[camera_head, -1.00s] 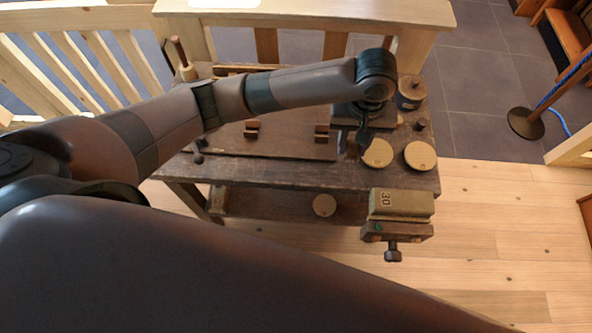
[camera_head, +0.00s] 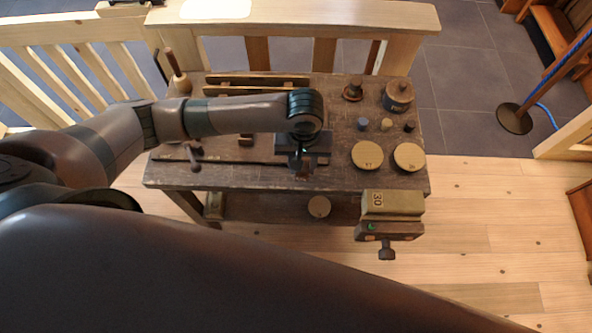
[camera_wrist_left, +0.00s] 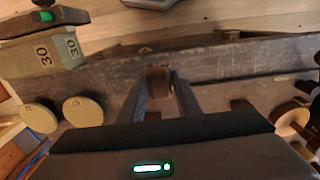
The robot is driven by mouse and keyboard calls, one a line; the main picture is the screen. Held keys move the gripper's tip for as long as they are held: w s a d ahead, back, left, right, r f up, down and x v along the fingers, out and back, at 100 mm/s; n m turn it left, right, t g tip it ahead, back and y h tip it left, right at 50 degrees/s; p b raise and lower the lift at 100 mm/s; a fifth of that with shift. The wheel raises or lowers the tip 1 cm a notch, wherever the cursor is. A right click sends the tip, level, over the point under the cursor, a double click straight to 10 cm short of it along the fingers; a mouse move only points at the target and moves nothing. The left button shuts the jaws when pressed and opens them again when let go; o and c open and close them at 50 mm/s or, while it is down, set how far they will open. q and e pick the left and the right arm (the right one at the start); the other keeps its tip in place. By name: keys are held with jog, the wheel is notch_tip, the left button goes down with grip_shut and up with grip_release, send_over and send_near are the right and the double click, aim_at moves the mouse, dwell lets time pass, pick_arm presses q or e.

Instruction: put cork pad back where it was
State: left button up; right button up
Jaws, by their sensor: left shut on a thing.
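My left gripper (camera_head: 299,170) is over the front middle of the workbench, left of the two round tan discs. In the left wrist view its fingers (camera_wrist_left: 159,88) are shut on a small brown piece (camera_wrist_left: 158,76). I cannot tell whether this piece is the cork pad. In the head view the gripper mostly hides it. One tan disc (camera_head: 367,155) and a second tan disc (camera_head: 409,157) lie flat side by side at the bench's front right. A smaller tan disc (camera_head: 319,207) lies on the lower shelf. My right gripper is not in view.
A vise block marked 30 (camera_head: 391,203) sticks out at the bench's front right. Small blue (camera_head: 362,124), tan (camera_head: 386,124) and dark (camera_head: 409,127) pieces stand behind the discs. A lidded round pot (camera_head: 398,95) stands at the back right. Long rails (camera_head: 255,84) lie at the back.

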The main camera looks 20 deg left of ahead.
aim_at(296, 175)
pick_arm(q)
jog(key=shift+s+a+f, duration=0.35)
jog(key=shift+a+f, duration=0.05)
jog(key=shift+a, duration=0.25)
jog(key=shift+f, duration=0.1)
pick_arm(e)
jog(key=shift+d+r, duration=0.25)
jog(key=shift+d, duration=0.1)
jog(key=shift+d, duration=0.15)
pick_arm(q)
jog(key=shift+f, duration=0.1)
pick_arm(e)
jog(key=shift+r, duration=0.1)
pick_arm(q)
notch_tip(296, 175, down, 3)
jog(key=shift+r+p, duration=0.15)
jog(key=shift+p, duration=0.5)
jog(key=shift+f, duration=0.55)
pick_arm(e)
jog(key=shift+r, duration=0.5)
pick_arm(q)
jog(key=shift+f, duration=0.1)
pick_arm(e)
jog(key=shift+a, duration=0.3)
